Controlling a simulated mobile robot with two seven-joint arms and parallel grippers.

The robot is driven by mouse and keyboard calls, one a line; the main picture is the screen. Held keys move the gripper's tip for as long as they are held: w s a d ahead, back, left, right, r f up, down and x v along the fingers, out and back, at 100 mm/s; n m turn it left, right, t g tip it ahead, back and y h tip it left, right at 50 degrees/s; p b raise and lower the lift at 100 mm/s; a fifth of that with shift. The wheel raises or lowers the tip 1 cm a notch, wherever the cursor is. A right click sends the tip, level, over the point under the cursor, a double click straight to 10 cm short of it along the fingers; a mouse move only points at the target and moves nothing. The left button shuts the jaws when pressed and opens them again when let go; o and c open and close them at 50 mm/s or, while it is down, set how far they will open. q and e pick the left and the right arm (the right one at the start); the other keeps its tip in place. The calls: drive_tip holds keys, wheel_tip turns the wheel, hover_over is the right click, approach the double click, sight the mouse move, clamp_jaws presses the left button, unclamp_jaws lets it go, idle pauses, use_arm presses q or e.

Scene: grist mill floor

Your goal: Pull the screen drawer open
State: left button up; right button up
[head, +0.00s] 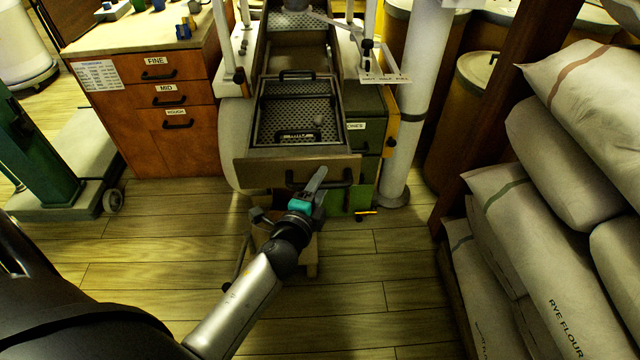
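The screen drawer (250,170) has a plain metal front with a black bar handle (340,183) on its right half. The front stands out from the sifter body, and a dark framed mesh (295,97) shows behind it. My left gripper (316,183) reaches up from below, its grey fingers overlapping the middle of the handle. From above I cannot tell whether the fingers are shut on the bar, and part of the handle is hidden behind them. My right gripper is not in view.
A wooden cabinet (150,125) with drawers marked FINE, MID and ROUGH stands left. A white post (413,90) rises right of the sifter. Stacked flour sacks (560,260) fill the right side. A small wooden stool-like object sits below my gripper.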

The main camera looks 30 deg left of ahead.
use_arm(q)
drive_tip(key=shift+s, duration=0.1)
drive_tip(key=shift+s, duration=0.2)
drive_tip(key=v, duration=1.4)
drive_tip(key=shift+s, duration=0.35)
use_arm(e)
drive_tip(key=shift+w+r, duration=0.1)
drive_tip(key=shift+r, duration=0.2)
use_arm(q)
drive_tip(key=shift+r, duration=0.15)
